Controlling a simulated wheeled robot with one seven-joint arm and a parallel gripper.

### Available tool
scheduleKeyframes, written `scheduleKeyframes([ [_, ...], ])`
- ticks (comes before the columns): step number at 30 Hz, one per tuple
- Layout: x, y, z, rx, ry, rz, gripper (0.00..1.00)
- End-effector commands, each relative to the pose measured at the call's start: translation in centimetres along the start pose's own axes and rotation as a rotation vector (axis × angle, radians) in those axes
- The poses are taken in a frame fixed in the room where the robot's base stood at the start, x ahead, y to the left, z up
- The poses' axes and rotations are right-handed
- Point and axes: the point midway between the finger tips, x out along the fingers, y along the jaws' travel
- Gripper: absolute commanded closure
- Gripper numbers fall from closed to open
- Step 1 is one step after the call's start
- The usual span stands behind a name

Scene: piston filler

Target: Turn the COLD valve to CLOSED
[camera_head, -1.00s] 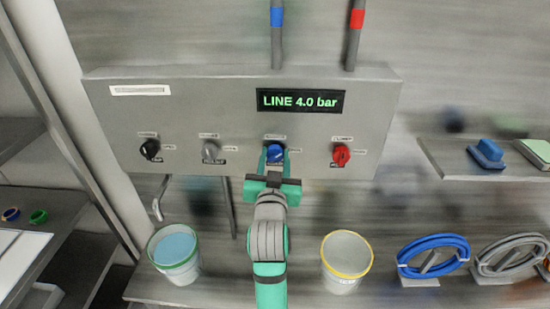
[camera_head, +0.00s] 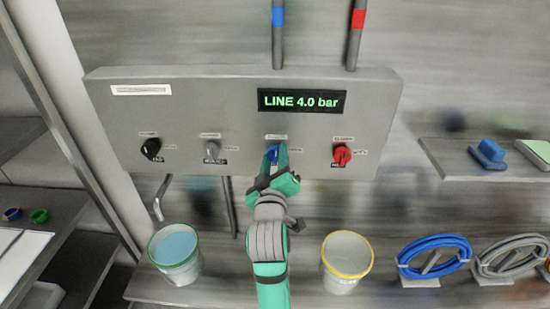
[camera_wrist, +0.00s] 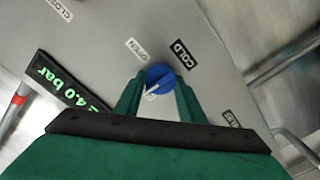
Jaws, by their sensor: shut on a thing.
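The blue COLD valve knob (camera_head: 273,150) is on the front of the grey panel (camera_head: 225,100), third from the left. In the wrist view the knob (camera_wrist: 159,77) sits between my two green fingers, beside the black COLD label (camera_wrist: 181,55) and a white OPEN label (camera_wrist: 136,48). A white mark on the knob points to the lower left in that view. My gripper (camera_head: 276,160) is shut on the knob, and its body is tilted. The fingers partly hide the knob in the head view.
A black knob (camera_head: 150,149) and a grey handle (camera_head: 211,150) are to the left; a red knob (camera_head: 342,155) is to the right. A display (camera_head: 301,101) above reads LINE 4.0 bar. Below stand a green-rimmed bucket (camera_head: 176,256) and a yellow-rimmed bucket (camera_head: 346,264).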

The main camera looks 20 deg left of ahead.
Motion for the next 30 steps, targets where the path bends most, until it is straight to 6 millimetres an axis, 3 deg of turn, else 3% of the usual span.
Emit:
scheduleKeyframes([
  [22, -0.02, -0.14, 0.17, -0.086, -0.004, -0.003, 0.86],
  [23, -0.02, -0.14, 0.17, -0.086, -0.004, -0.002, 0.59],
  [24, -0.02, -0.13, 0.16, -0.086, -0.004, -0.002, 0.49],
  [25, -0.01, -0.12, 0.14, -0.086, -0.004, -0.002, 0.45],
  [30, -0.01, -0.08, 0.09, -0.086, -0.002, -0.001, 0.45],
])
